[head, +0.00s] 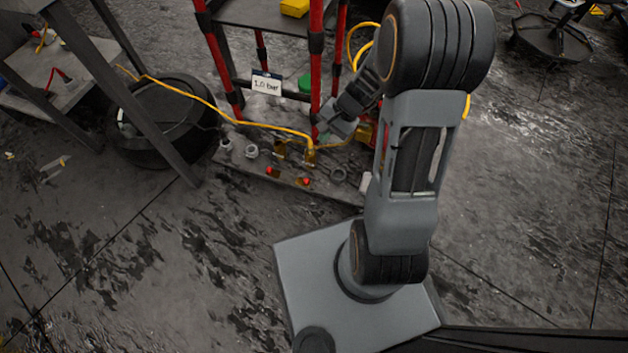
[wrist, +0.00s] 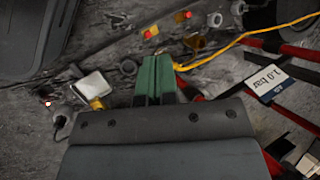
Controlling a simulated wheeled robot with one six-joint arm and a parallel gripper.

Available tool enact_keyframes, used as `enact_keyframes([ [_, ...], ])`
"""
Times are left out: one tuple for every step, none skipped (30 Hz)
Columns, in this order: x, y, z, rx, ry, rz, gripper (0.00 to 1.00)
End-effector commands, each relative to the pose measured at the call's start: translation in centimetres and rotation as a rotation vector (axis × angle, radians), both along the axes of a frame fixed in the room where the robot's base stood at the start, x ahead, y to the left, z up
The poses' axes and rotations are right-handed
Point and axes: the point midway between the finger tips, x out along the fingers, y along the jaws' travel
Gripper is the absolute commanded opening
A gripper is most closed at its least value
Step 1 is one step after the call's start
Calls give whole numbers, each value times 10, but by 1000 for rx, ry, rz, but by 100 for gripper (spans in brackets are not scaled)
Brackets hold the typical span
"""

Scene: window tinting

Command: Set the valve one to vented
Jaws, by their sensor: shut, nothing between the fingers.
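Two small brass pieces with red tops, which look like valves, lie at the front of the low board: one on the left (head: 272,170) and one on the right (head: 304,181). In the wrist view they show at the top (wrist: 150,33) (wrist: 183,16). I cannot tell which is valve one, nor read a setting on either. My gripper (head: 322,138) is above the board, behind the red-topped pieces and apart from them. Its green fingers (wrist: 157,60) are shut together with nothing between them.
A yellow hose (head: 230,117) runs across the board to brass fittings. A red-posted rack (head: 315,60) stands close behind my gripper, with a "1.0 bar" card (head: 266,84). Grey fittings (head: 251,151) lie on the board's left. The floor in front is clear.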

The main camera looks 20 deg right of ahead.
Motion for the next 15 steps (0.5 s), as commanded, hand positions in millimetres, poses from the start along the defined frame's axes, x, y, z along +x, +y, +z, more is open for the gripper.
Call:
enact_keyframes([
  [7,-7,-19,50,45,-83,0],
  [12,-11,-30,79,65,-133,0],
  [17,-16,-46,117,92,-203,0],
  [21,-20,-58,144,112,-255,0],
  [24,-24,-71,171,133,-308,0],
  [27,-30,-88,205,160,-378,0],
  [29,-35,-100,229,178,-432,0],
  [30,-39,-114,253,198,-485,0],
  [30,-44,-131,282,221,-555,0],
  [30,-48,-144,302,238,-606,0],
  [29,-52,-157,321,256,-657,0],
  [27,-57,-174,344,278,-720,0],
  [25,-60,-186,360,292,-767,0],
  [23,-63,-198,375,308,-811,0],
  [19,-66,-212,393,325,-868,0],
])
